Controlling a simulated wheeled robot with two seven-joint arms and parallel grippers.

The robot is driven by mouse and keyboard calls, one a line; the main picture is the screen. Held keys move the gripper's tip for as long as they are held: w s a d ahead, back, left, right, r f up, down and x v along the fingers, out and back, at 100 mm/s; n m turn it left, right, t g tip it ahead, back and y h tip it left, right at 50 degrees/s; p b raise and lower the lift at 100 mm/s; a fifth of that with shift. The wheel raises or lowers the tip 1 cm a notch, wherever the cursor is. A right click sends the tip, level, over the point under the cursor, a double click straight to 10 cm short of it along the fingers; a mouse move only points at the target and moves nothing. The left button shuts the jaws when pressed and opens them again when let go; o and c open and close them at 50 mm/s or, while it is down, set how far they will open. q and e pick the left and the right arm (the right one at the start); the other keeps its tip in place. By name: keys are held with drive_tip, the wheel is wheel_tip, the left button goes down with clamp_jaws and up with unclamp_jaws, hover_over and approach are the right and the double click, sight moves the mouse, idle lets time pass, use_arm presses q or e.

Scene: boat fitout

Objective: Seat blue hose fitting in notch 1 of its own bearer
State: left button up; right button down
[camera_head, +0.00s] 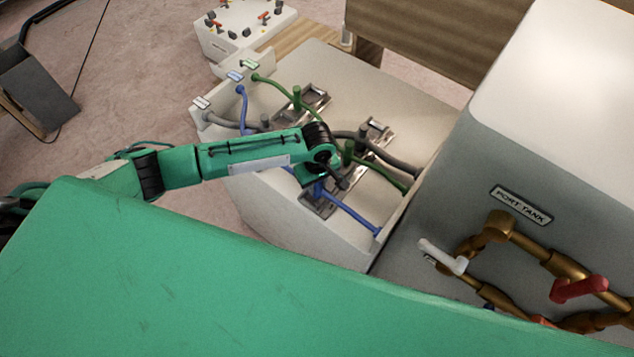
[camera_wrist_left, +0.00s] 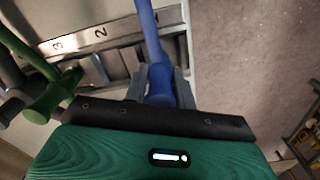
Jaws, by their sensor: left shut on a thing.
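My left gripper (camera_head: 322,184) reaches over the white bench and is shut on the blue hose fitting (camera_head: 318,190). In the left wrist view the blue fitting (camera_wrist_left: 160,82) stands between the two fingers of the gripper (camera_wrist_left: 160,92), with its blue hose running up out of the picture. A metal bearer (camera_head: 314,208) lies below the gripper. In the left wrist view its rail (camera_wrist_left: 118,42) shows the numbers 3 and 2. The fitting is at the rail's right end, past the 2; the hose covers that part. I cannot tell whether the fitting sits in a notch. My right gripper is out of view.
Green fittings (camera_head: 297,97) and (camera_head: 347,152) and grey hoses (camera_head: 385,152) lie close by on the bench. In the left wrist view a green fitting (camera_wrist_left: 50,98) is just left of the gripper. The port tank (camera_head: 540,150) rises on the right.

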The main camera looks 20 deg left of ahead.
use_arm(q)
drive_tip(key=shift+f, duration=0.55)
drive_tip(key=o, duration=1.1)
wheel_tip(320, 180, up, 14)
drive_tip(key=b, duration=0.3)
drive_tip(key=shift+f, duration=0.15)
